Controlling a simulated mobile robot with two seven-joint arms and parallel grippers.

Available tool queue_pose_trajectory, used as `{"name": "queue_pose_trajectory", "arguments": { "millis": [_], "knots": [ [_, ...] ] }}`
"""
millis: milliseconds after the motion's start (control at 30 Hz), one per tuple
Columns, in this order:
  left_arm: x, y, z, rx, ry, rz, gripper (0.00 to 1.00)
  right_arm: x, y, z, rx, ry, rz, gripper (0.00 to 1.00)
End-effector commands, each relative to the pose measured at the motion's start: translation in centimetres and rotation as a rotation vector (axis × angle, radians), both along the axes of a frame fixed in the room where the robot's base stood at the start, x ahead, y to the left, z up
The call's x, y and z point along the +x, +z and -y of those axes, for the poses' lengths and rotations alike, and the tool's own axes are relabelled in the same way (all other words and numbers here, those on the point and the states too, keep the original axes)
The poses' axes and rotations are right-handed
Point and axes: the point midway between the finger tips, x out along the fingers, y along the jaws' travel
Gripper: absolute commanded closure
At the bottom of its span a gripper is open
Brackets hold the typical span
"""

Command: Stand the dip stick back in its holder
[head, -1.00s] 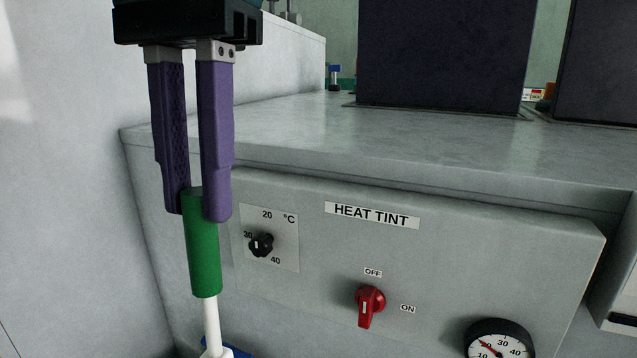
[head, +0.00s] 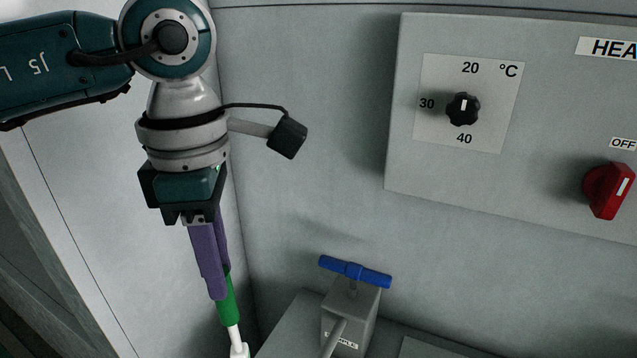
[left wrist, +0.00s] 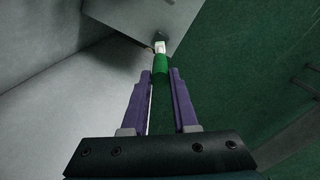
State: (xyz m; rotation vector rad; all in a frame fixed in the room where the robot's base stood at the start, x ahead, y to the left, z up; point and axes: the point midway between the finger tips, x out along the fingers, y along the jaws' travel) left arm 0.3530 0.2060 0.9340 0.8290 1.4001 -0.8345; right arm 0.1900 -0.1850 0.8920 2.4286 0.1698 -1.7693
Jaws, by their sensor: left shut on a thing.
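My left gripper (head: 220,285) points down and is shut on the green handle of the dip stick (head: 228,304). Below the handle, its thin white shaft runs down, leaning slightly. A wider white piece (head: 239,350) shows around or at the shaft at the bottom edge; I cannot tell whether it is part of the stick or the holder. In the left wrist view the green handle (left wrist: 160,64) is at the tips of my purple fingers, with the white part beyond it. The stick's lower end is cut off by the frame. My right gripper is not in view.
A grey block with a blue T-handle (head: 355,271) and a partly hidden label stands right of the stick. A control panel (head: 545,180) with a black temperature knob (head: 463,109) and a red switch (head: 608,191) is on the wall. A pale wall is close at the left.

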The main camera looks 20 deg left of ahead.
Motion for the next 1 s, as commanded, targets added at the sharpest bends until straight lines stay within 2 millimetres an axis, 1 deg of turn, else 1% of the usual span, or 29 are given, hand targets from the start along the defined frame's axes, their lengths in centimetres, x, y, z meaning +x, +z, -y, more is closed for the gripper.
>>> {"name": "queue_pose_trajectory", "arguments": {
  "millis": [33, 133, 300, 667, 867, 1000],
  "knots": [
    [-0.2, -1.6, -0.2, 0.000, 0.066, -0.004, 1.00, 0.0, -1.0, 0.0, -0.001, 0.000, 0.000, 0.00],
    [-0.3, -2.6, -0.6, 0.002, 0.163, -0.003, 1.00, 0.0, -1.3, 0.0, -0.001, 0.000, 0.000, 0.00],
    [-0.3, -2.9, -0.8, 0.003, 0.211, -0.002, 1.00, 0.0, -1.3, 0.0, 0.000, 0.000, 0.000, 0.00],
    [-0.3, -3.0, -0.8, 0.001, 0.208, 0.000, 1.00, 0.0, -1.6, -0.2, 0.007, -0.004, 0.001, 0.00],
    [-0.3, -4.3, -0.8, 0.001, 0.207, -0.001, 1.00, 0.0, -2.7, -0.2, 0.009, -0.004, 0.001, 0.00],
    [-0.3, -5.7, -0.8, 0.001, 0.207, 0.000, 1.00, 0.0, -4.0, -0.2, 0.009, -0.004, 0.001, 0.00]
  ]
}}
